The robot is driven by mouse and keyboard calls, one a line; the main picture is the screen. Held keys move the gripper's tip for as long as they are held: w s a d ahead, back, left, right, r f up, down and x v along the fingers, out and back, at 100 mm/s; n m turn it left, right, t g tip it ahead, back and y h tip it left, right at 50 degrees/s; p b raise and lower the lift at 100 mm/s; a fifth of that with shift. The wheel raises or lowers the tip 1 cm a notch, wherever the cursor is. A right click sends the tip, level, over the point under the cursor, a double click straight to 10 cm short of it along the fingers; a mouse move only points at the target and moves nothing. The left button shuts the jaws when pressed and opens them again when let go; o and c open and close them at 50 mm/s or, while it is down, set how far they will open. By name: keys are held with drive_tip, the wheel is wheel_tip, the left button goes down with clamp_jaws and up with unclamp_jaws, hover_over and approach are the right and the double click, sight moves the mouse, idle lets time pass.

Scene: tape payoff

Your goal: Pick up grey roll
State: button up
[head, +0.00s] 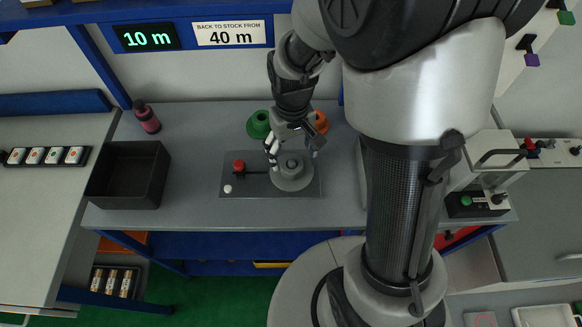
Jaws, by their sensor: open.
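The grey roll (292,182) sits flat around a dark hub on the right part of a grey plate (244,203) on the bench. My gripper (293,153) is at the back edge of the roll in the picture, pointing down, with its fingers spread apart and nothing between them. One finger shows at the roll's left and one at its back right. I cannot tell whether the fingers touch the roll. A red knob (239,165) and a white button (228,189) are on the left part of the plate.
Behind my gripper are a green roll (257,125) and a partly hidden orange roll (321,122). A black bin (128,174) and a dark red bottle (146,117) stand at left. A display reads 10 m (149,38); a sign reads "back to stock from 40 m" (229,33).

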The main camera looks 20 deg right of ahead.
sight(292, 161)
wheel_tip(292, 161, down, 5)
drive_tip(key=b, duration=0.2)
drive_tip(key=shift+s+a+f+b, duration=0.1)
drive_tip(key=shift+s+f+b, duration=0.05)
drive_tip(key=shift+b, duration=0.15)
drive_tip(key=c, duration=1.3)
drive_tip(key=shift+o, duration=0.2)
drive_tip(key=shift+r, duration=0.25)
